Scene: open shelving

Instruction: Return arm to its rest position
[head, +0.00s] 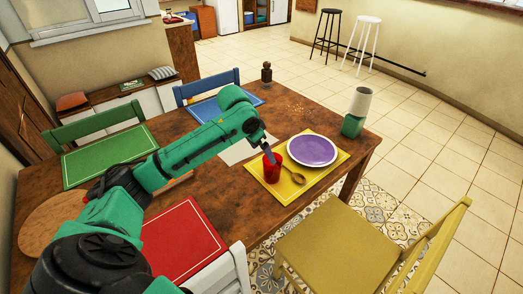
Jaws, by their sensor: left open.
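My left arm reaches in from the lower left across the wooden table. Its gripper (268,150) is open, just above and behind a red cup (272,168). I cannot tell whether the fingers touch the cup. The cup stands upright on a yellow placemat (317,177), left of a purple plate (312,150) with a pale rim. A wooden spoon (294,176) lies on the mat between the cup and the plate's near side. My right gripper is not in view.
The wooden table (170,189) also holds red (184,240), green (110,156) and blue (215,107) placemats, a green-based lamp (354,119) and a dark bottle-shaped grinder (266,74). A yellow chair (340,245) stands at the near right. Tiled floor is free on the right.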

